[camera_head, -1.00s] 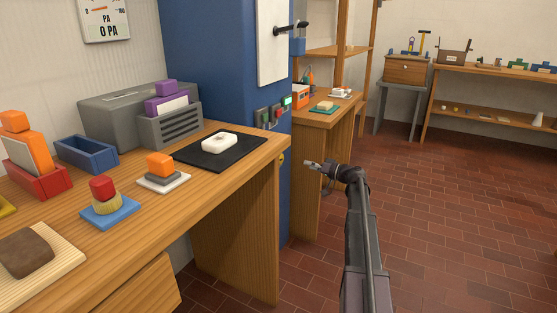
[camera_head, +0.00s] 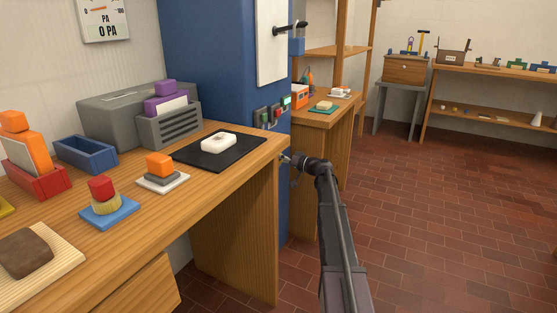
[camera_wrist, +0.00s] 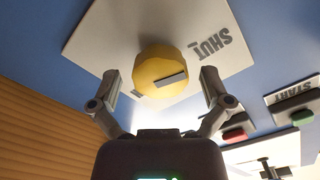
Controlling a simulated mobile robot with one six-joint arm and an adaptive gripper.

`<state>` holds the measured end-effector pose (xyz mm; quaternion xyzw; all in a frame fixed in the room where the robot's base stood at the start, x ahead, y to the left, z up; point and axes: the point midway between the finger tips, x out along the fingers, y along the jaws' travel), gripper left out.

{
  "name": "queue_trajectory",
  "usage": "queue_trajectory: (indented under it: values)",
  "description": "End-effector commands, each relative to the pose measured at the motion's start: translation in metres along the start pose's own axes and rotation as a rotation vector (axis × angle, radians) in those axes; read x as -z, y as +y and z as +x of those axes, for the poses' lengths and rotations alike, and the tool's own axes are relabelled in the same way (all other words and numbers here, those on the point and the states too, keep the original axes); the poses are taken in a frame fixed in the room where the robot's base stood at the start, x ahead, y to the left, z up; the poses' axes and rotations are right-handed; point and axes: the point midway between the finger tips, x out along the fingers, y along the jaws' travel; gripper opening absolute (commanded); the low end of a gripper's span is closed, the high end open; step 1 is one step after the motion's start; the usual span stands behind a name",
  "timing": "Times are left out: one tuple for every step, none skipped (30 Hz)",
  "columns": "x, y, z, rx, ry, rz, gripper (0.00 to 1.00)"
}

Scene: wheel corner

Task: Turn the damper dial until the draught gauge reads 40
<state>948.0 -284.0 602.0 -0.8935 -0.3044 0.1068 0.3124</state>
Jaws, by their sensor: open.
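The damper dial (camera_wrist: 155,66) is a round yellow knob with a grey pointer bar, on a white plate (camera_wrist: 105,30) marked SHUT on a blue panel. My gripper (camera_wrist: 160,82) is open, one finger on each side of the dial's near part; I cannot tell whether either finger touches it. In the head view my gripper (camera_head: 287,158) is at the right end of the workbench by the blue column, and largely covers the dial. The draught gauge (camera_head: 104,20) on the left wall reads 0 PA; its top is cut off.
A red button (camera_wrist: 235,135) and a green START button (camera_wrist: 303,117) are right of the dial in the wrist view. The workbench (camera_head: 235,180) edge is close to my gripper. A black mat (camera_head: 190,150) with a white block lies on it. The floor at right is clear.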

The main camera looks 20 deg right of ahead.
Motion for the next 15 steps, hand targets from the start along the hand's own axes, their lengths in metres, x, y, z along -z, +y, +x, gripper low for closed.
queue_trajectory:
  values:
    - [0.0001,0.0001,0.0021,0.0,0.0,0.0,0.98]
    - [0.0001,0.0001,0.0028,0.0,0.0,0.0,0.98]
    - [0.0,0.0,0.0034,0.0,0.0,0.0,0.98]
    - [-0.0001,-0.0001,0.0037,0.0,0.0,0.0,0.98]
    - [-0.0001,-0.0001,0.0038,0.0,0.0,0.0,0.98]
    - [-0.0001,-0.0002,0.0039,0.0,0.0,0.0,0.98]
    - [-0.0002,-0.0002,0.0039,0.0,0.0,0.0,0.98]
    - [-0.0002,-0.0002,0.0039,0.0,0.0,0.0,0.98]
    - [-0.0002,-0.0003,0.004,0.0,0.0,0.0,0.98]
    - [-0.0003,-0.0003,0.004,0.0,0.0,0.0,0.98]
    - [-0.0003,-0.0004,0.0041,0.0,0.0,0.0,0.98]
    - [-0.0003,-0.0004,0.0041,0.0,0.0,0.0,0.89]
    - [-0.0004,-0.0005,0.0041,0.0,0.0,0.0,0.8]
    - [-0.0004,-0.0005,0.0042,0.001,0.0,0.0,0.72]
    - [-0.0004,-0.0005,0.0043,0.001,0.0,0.0,0.6]
